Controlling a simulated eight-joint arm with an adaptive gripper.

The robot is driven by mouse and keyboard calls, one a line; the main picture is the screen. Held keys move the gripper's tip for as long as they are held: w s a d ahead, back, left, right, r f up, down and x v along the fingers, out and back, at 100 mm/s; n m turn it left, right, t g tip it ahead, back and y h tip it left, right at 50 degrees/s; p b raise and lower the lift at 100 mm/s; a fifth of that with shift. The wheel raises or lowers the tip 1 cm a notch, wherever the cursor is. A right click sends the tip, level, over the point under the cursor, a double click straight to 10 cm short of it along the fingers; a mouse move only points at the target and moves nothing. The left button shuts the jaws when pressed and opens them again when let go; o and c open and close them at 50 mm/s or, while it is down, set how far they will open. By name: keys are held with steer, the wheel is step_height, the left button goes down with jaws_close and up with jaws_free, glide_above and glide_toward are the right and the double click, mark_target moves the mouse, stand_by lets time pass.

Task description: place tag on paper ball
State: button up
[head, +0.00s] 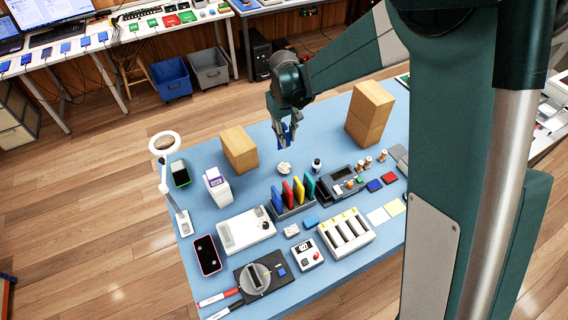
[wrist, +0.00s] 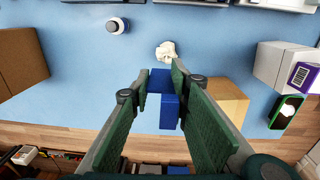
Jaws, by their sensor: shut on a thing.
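The paper ball (head: 284,168) is a small crumpled white lump on the blue table. It also shows in the wrist view (wrist: 166,51), just beyond my fingertips. My gripper (head: 291,134) hangs above the table, behind and above the paper ball. It is shut on a blue tag (head: 284,138), which shows between the fingers in the wrist view (wrist: 160,80). The tag appears apart from the ball. The fingers hide part of the tag, so its full shape is unclear.
A wooden block (head: 239,149) stands left of the ball, and taller wooden blocks (head: 369,112) stand to the right. A small dark-capped bottle (head: 316,165) is right of the ball. A rack of coloured panels (head: 292,198) stands in front.

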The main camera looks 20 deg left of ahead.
steer(key=shift+f, duration=0.15)
glide_above(286, 163)
steer(key=shift+f, duration=3)
steer(key=shift+f, duration=0.1)
steer(key=shift+f, duration=1.8)
steer(key=shift+f, duration=0.15)
steer(key=o, duration=0.7)
steer(key=shift+r, duration=0.2)
steer(key=shift+s+a+r, duration=0.1)
steer(key=shift+r, duration=2.9)
steer(key=shift+s+a+r, duration=0.1)
steer(key=shift+r, duration=2.85)
